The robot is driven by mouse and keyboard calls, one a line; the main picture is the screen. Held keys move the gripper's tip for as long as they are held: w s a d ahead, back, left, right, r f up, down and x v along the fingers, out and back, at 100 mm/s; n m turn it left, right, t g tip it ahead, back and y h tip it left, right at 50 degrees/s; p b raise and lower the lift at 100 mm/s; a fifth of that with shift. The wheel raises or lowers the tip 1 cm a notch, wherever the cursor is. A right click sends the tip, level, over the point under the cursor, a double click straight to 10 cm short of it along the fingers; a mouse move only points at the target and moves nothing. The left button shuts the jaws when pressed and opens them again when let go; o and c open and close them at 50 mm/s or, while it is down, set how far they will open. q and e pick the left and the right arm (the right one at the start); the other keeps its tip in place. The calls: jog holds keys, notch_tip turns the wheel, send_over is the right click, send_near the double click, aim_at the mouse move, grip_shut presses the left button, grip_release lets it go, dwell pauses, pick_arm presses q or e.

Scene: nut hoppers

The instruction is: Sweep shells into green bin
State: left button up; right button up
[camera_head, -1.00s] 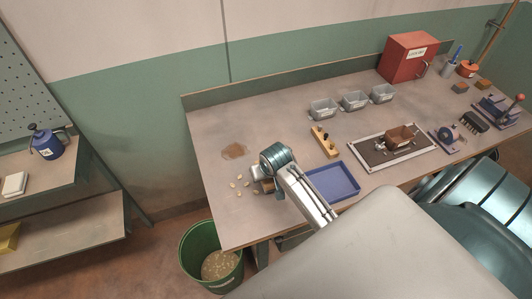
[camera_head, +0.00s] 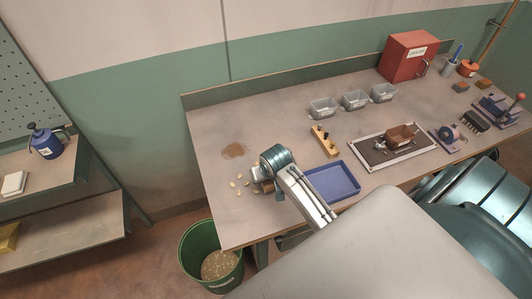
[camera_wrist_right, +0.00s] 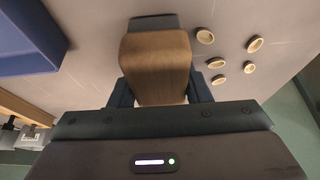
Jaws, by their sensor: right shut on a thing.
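Several pale shells (camera_head: 237,184) lie loosely scattered on the left end of the bench, and they also show in the right wrist view (camera_wrist_right: 255,44). My right gripper (camera_head: 262,180) is low over the bench beside them, on their right. In the right wrist view it is shut on a wooden block-like piece (camera_wrist_right: 157,62) with a grey strip at its far end, possibly a brush. The shells lie to the right of this piece there, apart from it. The green bin (camera_head: 186,246) stands on the floor below the bench's left end, with many pale shells inside. My left gripper is not in view.
A blue tray (camera_head: 340,192) lies right of my right gripper. A wooden block with pegs (camera_head: 325,141), three grey hoppers (camera_head: 354,99) and a dark framed mat (camera_head: 367,158) are further right. A brown patch (camera_head: 234,151) marks the bench behind the shells. The bench's left edge is clear.

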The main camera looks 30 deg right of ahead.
aim_at(228, 191)
jog(key=shift+f, duration=0.25)
jog(key=shift+a+r, duration=0.1)
jog(key=shift+w+a+p, duration=0.15)
jog(key=shift+a+p, duration=0.4)
jog(key=shift+a, duration=0.2)
jog(key=shift+w+a, duration=0.45)
jog(key=shift+a, duration=1.35)
jog(key=shift+w+a, duration=0.4)
jog(key=shift+a, duration=1.4)
jog(key=shift+w+a, duration=0.45)
jog(key=shift+a, duration=1.35)
jog(key=shift+a, duration=0.1)
